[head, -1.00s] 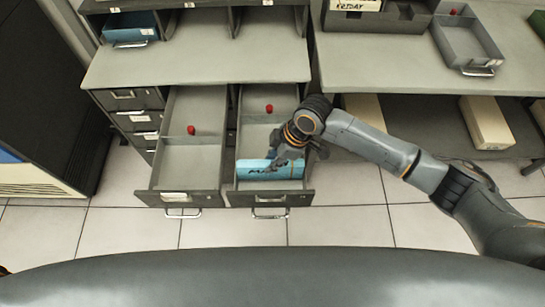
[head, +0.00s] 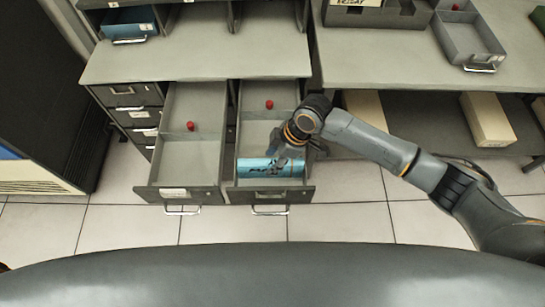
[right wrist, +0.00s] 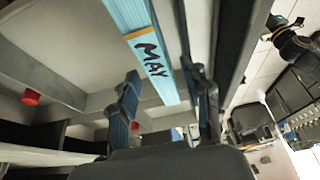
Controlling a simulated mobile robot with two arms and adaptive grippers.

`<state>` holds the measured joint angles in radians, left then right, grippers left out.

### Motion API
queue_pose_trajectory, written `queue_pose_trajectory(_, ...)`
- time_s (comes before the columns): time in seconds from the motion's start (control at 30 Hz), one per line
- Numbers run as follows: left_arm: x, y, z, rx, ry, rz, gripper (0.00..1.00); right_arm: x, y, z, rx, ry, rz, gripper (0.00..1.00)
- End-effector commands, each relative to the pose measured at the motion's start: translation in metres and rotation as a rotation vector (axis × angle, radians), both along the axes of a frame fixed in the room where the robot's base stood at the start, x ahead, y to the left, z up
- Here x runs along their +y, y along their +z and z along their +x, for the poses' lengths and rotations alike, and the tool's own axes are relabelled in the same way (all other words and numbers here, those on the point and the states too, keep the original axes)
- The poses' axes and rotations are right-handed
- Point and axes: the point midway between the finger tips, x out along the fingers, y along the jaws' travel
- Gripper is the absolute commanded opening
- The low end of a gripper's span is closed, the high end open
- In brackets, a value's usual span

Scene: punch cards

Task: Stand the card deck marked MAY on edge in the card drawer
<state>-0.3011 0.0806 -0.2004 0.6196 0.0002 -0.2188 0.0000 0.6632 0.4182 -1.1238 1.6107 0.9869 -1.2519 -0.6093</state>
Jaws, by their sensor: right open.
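The light blue card deck marked MAY (head: 252,169) is in the front of the right open drawer (head: 241,125), lying across its width. In the right wrist view the deck (right wrist: 153,60) shows a striped blue face with black MAY lettering and an orange band. My right gripper (head: 283,156) is over the deck in the head view and partly covers its lettering. In the right wrist view its two fingers (right wrist: 164,95) are spread apart, with the deck's end seen between them. I cannot tell whether they touch it. My left gripper is not in view.
A second open drawer (head: 190,160) is on the left, with a red knob (head: 190,126). Another red knob (head: 269,104) is in the right drawer, behind the deck. A grey tray (head: 466,40) stands on the right table (head: 380,62). The floor in front is clear.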

Motion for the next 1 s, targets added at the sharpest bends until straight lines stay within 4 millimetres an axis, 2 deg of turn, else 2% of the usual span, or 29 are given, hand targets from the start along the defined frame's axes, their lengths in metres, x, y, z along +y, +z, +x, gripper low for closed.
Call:
queue_pose_trajectory(0.17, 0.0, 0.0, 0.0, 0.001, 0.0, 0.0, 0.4, -0.008, 0.018, 0.002, -0.005, -0.002, 0.001, 0.48)
queue_pose_trajectory(0.4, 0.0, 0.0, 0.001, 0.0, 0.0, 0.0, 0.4, -0.027, 0.066, 0.002, -0.006, -0.001, 0.001, 0.48)
queue_pose_trajectory(0.6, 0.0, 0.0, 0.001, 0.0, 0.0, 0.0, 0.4, -0.04, 0.097, 0.001, -0.004, -0.001, 0.003, 0.48)
queue_pose_trajectory(0.77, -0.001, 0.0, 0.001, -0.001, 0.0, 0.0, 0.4, -0.045, 0.109, 0.001, -0.002, -0.001, 0.002, 0.48)
queue_pose_trajectory(1.0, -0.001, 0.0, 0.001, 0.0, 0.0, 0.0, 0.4, -0.045, 0.111, 0.001, -0.002, -0.001, 0.002, 0.48)
